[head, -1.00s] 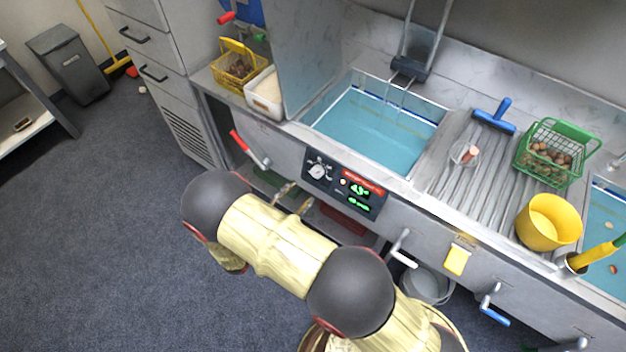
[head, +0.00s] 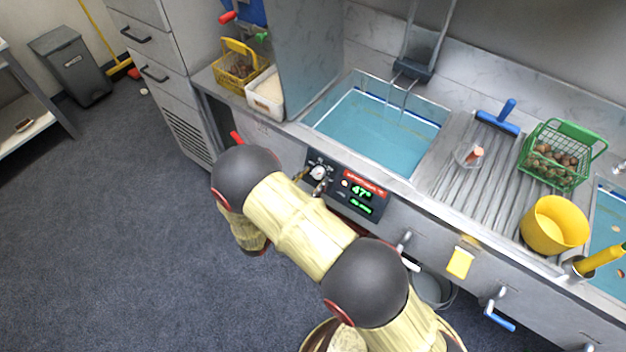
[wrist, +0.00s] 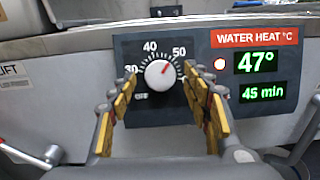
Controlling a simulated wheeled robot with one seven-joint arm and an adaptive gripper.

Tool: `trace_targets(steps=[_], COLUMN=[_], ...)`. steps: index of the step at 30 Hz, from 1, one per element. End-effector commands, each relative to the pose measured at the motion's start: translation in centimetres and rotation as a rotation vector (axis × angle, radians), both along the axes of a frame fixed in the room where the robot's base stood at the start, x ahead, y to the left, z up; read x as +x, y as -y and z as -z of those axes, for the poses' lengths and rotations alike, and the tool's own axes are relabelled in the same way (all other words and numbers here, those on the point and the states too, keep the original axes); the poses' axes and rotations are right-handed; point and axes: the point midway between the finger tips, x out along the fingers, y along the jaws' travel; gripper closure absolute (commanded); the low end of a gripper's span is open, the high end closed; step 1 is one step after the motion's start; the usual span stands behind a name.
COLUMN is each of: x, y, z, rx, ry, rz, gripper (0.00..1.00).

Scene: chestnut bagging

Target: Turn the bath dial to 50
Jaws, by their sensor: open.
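The bath dial (wrist: 160,75) is a round white knob with a red pointer on a dark control panel (head: 347,186). Its scale shows 30, 40 and 50, and the pointer leans up and right, between 40 and 50 and nearer 50. The display (wrist: 256,62) reads 47° above 45 min. My gripper (wrist: 158,82) is open, with one yellow-padded finger on each side of the dial. In the wrist view, gaps show between the fingertips and the knob. In the head view my gripper (head: 311,182) is at the panel's left part, partly covering it.
The water bath (head: 375,130) lies above the panel. A red-handled lever (head: 236,138) is to the left, partly hidden by my arm. A drainboard with a green basket (head: 556,155) and a yellow bucket (head: 553,226) is to the right.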

Motion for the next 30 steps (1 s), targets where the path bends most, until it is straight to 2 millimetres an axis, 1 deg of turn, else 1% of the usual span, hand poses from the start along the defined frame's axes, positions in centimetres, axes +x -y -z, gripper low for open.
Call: trace_targets(steps=[10,30], x=[0.31,0.31], y=[0.28,0.26], z=[-0.04,-0.02], rx=[0.000,0.000], ry=[0.000,0.000], rz=[0.000,0.000], gripper=[0.51,0.89])
